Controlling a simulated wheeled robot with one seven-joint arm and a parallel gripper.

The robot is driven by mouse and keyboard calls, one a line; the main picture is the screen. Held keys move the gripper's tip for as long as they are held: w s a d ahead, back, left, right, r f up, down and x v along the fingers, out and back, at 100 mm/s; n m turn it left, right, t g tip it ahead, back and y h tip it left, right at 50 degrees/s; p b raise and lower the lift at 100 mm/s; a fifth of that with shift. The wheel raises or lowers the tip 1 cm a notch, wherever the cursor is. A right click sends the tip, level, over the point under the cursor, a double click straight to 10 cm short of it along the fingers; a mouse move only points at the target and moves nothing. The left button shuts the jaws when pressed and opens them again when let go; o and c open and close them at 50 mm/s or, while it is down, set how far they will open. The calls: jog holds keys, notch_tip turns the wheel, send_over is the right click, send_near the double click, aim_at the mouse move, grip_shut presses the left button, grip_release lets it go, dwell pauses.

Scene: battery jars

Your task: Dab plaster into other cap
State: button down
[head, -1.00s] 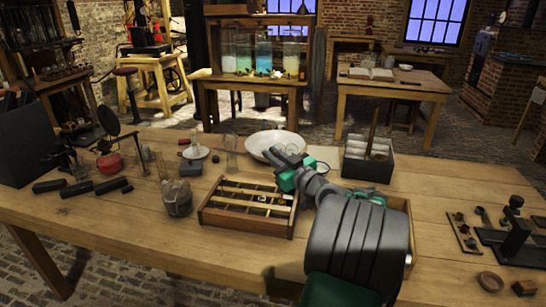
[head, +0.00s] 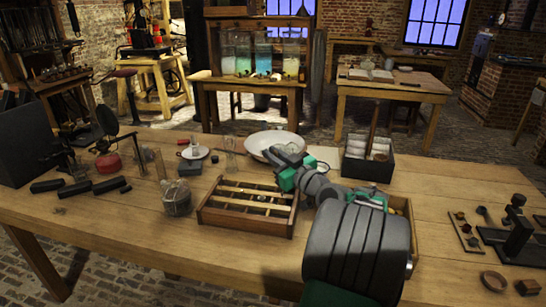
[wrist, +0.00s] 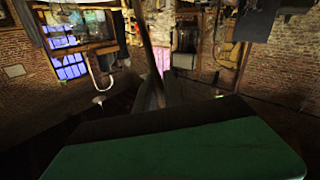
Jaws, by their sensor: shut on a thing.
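My gripper (head: 287,172) is at the front right of a wide white bowl (head: 262,141), above the back right corner of a slatted wooden rack (head: 243,222). In the wrist view my gripper (wrist: 150,92) is shut on a thin brownish stick-like tool (wrist: 146,38) that points away from me. The tool's far end is hard to make out. A small round piece (head: 262,197), possibly a cap, sits on the rack. I cannot tell whether it holds plaster. The bowl's contents are not clear, and my gripper hides part of its near side.
A dark box with white cylinders (head: 367,167) stands right of my gripper. A glass jar (head: 177,198) stands left of the rack. A small plate (head: 196,153) and dark rods (head: 109,185) lie further left. Dark metal fittings (head: 510,240) are at the right. The table's front left is clear.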

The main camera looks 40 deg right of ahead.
jog(key=shift+f+b, duration=1.5)
jog(key=shift+b, duration=0.3)
dwell(1.0)
jog(key=shift+r, duration=0.1)
dwell(0.8)
notch_tip(320, 180, up, 8)
jog(key=p, duration=0.2)
jog(key=shift+f+p, duration=0.25)
jog(key=shift+p, duration=0.15)
dwell(0.6)
